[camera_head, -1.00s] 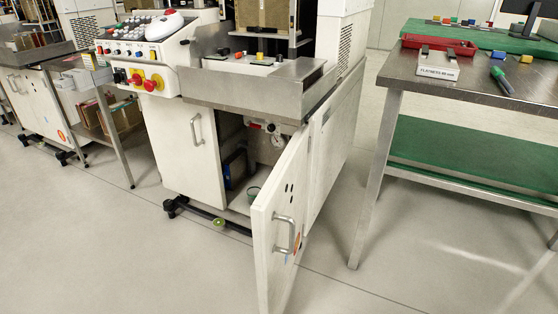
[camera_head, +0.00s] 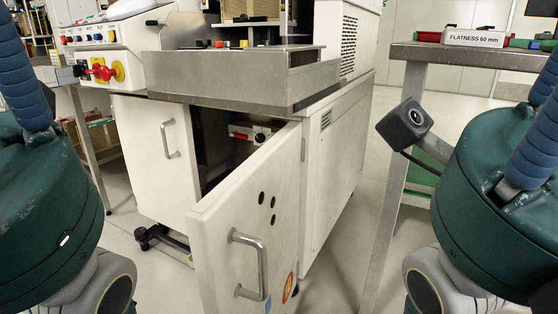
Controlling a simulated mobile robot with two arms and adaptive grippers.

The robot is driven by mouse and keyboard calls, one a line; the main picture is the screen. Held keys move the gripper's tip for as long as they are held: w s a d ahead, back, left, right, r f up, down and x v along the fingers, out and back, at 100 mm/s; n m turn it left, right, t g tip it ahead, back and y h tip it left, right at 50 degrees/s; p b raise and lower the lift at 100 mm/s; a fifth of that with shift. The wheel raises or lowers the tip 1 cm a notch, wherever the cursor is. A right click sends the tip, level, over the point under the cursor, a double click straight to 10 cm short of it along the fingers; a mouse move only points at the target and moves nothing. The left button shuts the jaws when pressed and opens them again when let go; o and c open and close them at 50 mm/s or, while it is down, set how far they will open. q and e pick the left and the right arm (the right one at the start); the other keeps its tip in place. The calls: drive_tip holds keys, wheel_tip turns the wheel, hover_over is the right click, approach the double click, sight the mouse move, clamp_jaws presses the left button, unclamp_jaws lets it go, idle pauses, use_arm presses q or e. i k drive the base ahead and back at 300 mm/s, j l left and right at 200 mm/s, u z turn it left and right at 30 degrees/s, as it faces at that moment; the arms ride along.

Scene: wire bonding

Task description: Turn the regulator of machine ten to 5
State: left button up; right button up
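The white machine (camera_head: 339,150) stands ahead with its lower cabinet open. The right cabinet door (camera_head: 222,221) is swung out toward me, with a metal handle (camera_head: 262,262) on its face. Inside, above the door's top edge, a small regulator unit (camera_head: 260,138) shows with a red part to its left. Its dial reading is too small to tell, and the door hides what lies below it. My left arm (camera_head: 40,200) is at the left edge and my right arm (camera_head: 500,195) at the right edge. Neither gripper's fingers are in view.
The machine's control panel (camera_head: 90,45) has red knobs at the upper left. A metal table (camera_head: 470,52) with a sign reading "FLATNESS 60 mm" (camera_head: 474,38) stands at the right. The floor (camera_head: 340,265) is clear between the door and that table.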

sight(260, 138)
drive_tip(key=i+j+z, duration=0.15)
drive_tip(key=j+z, duration=0.3)
drive_tip(key=j, duration=0.15)
drive_tip(key=i+j+z, duration=0.1)
drive_tip(key=j+z, duration=0.4)
